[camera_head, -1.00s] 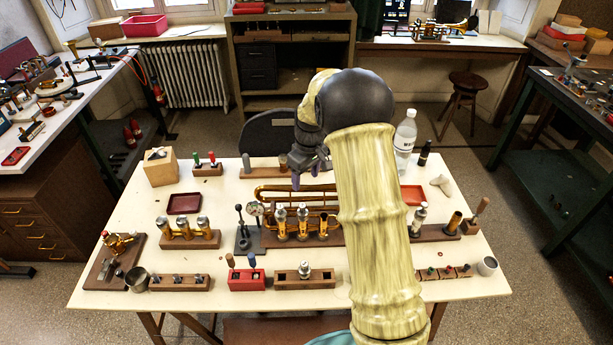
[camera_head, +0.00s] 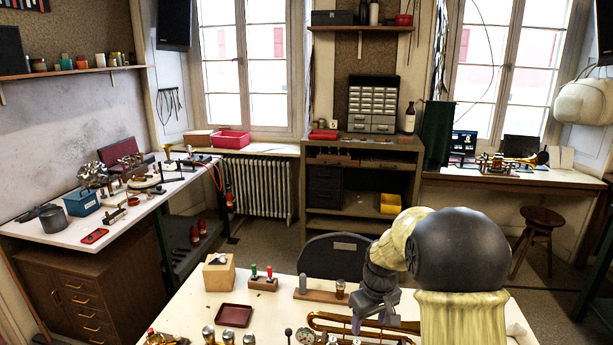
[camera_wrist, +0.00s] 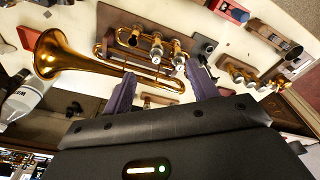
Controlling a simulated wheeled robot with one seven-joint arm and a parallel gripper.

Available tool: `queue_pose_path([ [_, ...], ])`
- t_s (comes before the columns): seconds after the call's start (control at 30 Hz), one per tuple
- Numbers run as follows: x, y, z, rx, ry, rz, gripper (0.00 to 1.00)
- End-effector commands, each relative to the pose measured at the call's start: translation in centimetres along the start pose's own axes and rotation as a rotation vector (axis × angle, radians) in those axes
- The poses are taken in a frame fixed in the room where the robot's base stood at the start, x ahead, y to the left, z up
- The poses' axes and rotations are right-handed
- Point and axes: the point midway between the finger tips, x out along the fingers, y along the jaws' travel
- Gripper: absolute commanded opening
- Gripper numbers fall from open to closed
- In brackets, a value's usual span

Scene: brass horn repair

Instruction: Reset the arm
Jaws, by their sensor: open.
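My gripper (camera_head: 375,312) hangs over the white work table (camera_head: 190,305) in the head view, at the end of my bent arm. The wrist view shows its two purple fingers (camera_wrist: 162,68) spread apart, with nothing held between them. Beyond the fingers lies a brass horn (camera_wrist: 62,58) with a flared bell and upright valves (camera_wrist: 156,48). The fingers overlap the horn in the picture, but I cannot tell any contact. In the head view, part of the horn's tubing (camera_head: 335,322) shows beside my gripper; my arm and the frame edge hide the rest.
A wooden block box (camera_head: 219,275), a dark red tray (camera_head: 234,316) and a stand with green and red handles (camera_head: 262,280) are on the table's left. A dark chair (camera_head: 333,258) stands behind the table. A clear bottle (camera_wrist: 25,98) shows in the wrist view.

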Motion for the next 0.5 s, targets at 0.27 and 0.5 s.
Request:
queue_pose_path([
  [0.27, -2.9, -3.9, 8.0, 0.186, 0.043, 0.032, 0.58],
  [0.5, -4.0, -7.3, 15.2, 0.337, 0.086, 0.049, 0.58],
])
